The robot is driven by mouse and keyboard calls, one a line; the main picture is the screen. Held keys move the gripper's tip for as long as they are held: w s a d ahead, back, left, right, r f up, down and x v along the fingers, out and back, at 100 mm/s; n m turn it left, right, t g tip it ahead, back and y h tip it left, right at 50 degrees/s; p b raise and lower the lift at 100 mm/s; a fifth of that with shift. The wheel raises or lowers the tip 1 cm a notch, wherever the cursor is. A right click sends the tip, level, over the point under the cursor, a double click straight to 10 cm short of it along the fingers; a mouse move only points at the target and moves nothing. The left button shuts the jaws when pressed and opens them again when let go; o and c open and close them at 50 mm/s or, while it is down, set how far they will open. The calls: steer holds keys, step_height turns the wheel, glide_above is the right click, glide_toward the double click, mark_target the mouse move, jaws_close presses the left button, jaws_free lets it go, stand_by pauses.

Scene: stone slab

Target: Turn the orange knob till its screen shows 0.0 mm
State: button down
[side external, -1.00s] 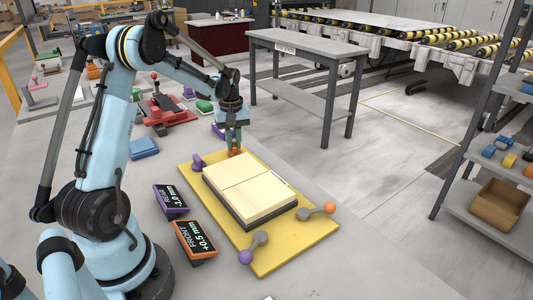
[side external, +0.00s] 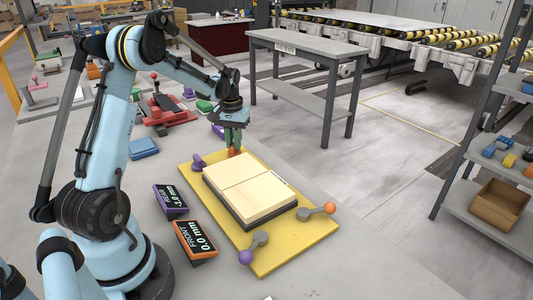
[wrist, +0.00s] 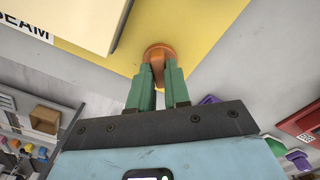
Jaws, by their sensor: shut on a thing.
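The orange knob (side external: 234,152) stands at the far edge of the yellow base plate (side external: 269,262), behind the cream block. My gripper (side external: 233,144) points down over it with its green fingers shut on the knob. In the wrist view the knob (wrist: 158,54) shows between the two fingertips (wrist: 158,75). The orange-edged screen (side external: 196,240), labelled FRONT, reads 0.0 mm. The purple-edged screen (side external: 171,200) beside it, labelled REAR, appears to read 1.0 mm; any sign is hard to make out.
A purple knob (side external: 198,163) stands left of the cream block (side external: 250,186). A purple-ended lever (side external: 246,256) and an orange-ended lever (side external: 329,208) lie on the plate's near and right parts. A blue block (side external: 144,147) sits on the slab to the left.

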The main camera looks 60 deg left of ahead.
stand_by(0.3)
steer(key=c, duration=1.1)
jaws_free()
steer(key=shift+r, duration=0.1)
step_height(320, 180, up, 12)
steer(key=shift+d, duration=0.1)
steer(key=s+d+r+m+t+y, duration=0.1)
steer(key=d+m+t, duration=0.1)
steer(key=d, duration=0.6)
steer(key=s+d+r+m+t, duration=0.1)
steer(key=d+r+m, duration=0.1)
steer(key=d, duration=0.6)
steer(key=s+d+f+m+t, duration=0.1)
steer(key=s+d, duration=0.1)
steer(key=d, duration=0.1)
steer(key=s+d+f+m+t, duration=0.1)
steer(key=s+d+f, duration=0.1)
steer(key=d, duration=0.2)
steer(key=s+d+f+m+t+h, duration=0.1)
steer(key=s+d+m+t, duration=0.1)
steer(key=s+d, duration=0.1)
steer(key=shift+d+f, duration=0.4)
